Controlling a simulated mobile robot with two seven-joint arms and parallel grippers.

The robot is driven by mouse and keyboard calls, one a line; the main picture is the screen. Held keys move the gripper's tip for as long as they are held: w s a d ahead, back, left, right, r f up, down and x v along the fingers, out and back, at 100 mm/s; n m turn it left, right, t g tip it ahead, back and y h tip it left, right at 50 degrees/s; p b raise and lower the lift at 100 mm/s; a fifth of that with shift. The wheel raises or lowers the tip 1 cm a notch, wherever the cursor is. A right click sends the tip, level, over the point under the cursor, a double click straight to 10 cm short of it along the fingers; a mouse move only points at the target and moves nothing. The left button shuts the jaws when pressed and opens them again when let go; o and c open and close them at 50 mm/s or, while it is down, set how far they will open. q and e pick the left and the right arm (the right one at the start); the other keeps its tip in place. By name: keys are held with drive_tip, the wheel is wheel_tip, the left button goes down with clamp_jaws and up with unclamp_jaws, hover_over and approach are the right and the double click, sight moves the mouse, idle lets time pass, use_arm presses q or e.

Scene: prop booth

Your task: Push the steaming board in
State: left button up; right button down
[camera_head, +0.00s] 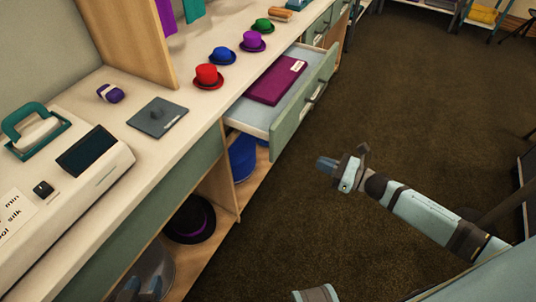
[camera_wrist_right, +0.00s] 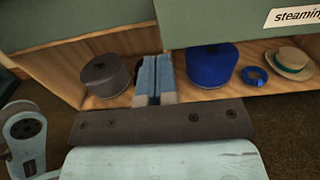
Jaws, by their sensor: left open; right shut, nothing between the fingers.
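The steaming board (camera_head: 258,108) is pulled out from the bench, its green front (camera_head: 302,110) and handle standing over the brown floor. A folded purple cloth (camera_head: 276,82) with a white tag lies on it. In the right wrist view its green front (camera_wrist_right: 220,22) carries a partly cut-off label reading "steaming". My right gripper (camera_head: 327,165) is shut and empty, out over the floor in front of and below the board, apart from it. Its fingers show in the wrist view (camera_wrist_right: 154,80).
Several small hats, one red (camera_head: 208,76), stand on the bench top. The floor (camera_head: 400,100) right of the board is clear.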

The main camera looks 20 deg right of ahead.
use_arm(q)
drive_tip(key=shift+w+d+b, duration=0.1)
drive_tip(key=shift+d+b, duration=0.05)
drive_tip(key=shift+b, duration=0.25)
use_arm(e)
drive_tip(key=x, duration=1.3)
drive_tip(key=shift+w+a, duration=0.1)
drive_tip(key=shift+w, duration=0.15)
drive_tip(key=shift+w+a, duration=0.3)
drive_tip(key=shift+w, duration=0.05)
drive_tip(key=b, duration=0.3)
approach(236, 127)
drive_tip(key=b+x, duration=0.1)
drive_tip(key=x, duration=0.2)
drive_tip(key=b+x, duration=0.1)
drive_tip(key=x, duration=0.2)
drive_tip(key=b+x, duration=0.1)
drive_tip(key=x, duration=0.2)
drive_tip(key=shift+a+r, duration=0.25)
drive_tip(key=shift+a, duration=0.15)
use_arm(q)
drive_tip(key=w+d+r+t+h, duration=0.2)
drive_tip(key=d+r+t+h, duration=0.1)
drive_tip(key=r, duration=0.4)
drive_tip(key=shift+d+t, duration=0.5)
drive_tip(key=shift+w+r, duration=0.1)
drive_tip(key=shift+r, duration=0.05)
use_arm(e)
drive_tip(key=shift+w+r, duration=0.1)
drive_tip(key=shift+r, duration=0.05)
